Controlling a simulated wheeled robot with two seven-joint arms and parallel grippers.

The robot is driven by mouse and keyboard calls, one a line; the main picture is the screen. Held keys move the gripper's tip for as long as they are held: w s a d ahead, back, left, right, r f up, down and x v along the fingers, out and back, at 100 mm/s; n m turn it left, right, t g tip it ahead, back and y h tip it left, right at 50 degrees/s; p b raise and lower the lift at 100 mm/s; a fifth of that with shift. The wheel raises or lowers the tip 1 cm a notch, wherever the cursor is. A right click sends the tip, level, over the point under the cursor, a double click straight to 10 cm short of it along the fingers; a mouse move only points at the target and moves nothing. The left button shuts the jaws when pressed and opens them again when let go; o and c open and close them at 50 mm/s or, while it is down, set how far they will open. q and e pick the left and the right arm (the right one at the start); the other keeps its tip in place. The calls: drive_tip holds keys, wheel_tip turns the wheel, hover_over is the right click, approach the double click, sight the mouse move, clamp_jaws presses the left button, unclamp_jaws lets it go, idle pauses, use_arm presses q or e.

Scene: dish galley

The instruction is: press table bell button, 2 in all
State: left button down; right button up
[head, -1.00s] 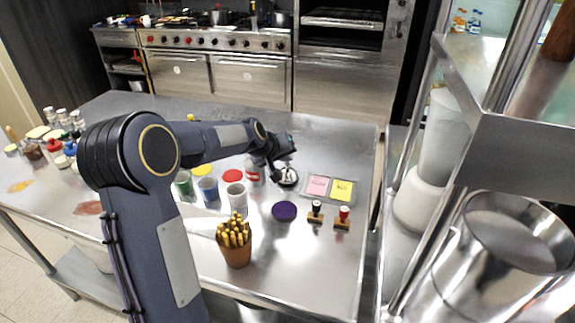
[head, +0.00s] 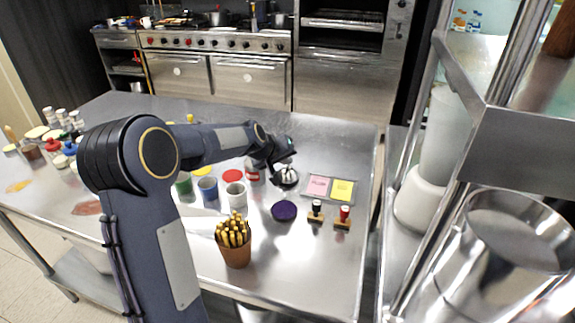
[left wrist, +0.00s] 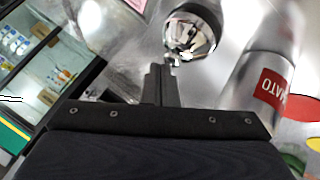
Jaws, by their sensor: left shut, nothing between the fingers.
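The table bell (head: 287,183) stands on the steel table, with a dark base and a shiny silver top. In the left wrist view, its silver dome (left wrist: 190,32) is at the top centre. My left gripper (head: 281,167) is at the bell, its dark arm reaching in from the left. In the left wrist view its fingers (left wrist: 161,70) are shut together and empty, their tips close to the dome's lower edge. I cannot tell whether they touch the bell. The gripper partly hides the bell in the head view. My right gripper is not in view.
A tomato can (left wrist: 262,85) stands close beside the gripper. Several cups, including a white one (head: 236,194), stand left of the bell. A purple disc (head: 284,211), two stamps and a tray with pink and yellow pads (head: 330,188) lie nearby. A brown pot (head: 235,253) is in front.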

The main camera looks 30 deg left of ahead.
use_arm(q)
drive_tip(key=shift+r, duration=0.1)
drive_tip(key=shift+r+p, duration=0.75)
drive_tip(key=shift+r, duration=0.05)
wheel_tip(320, 180, up, 5)
drive_tip(key=p, duration=0.4)
idle(0.4)
idle(2.2)
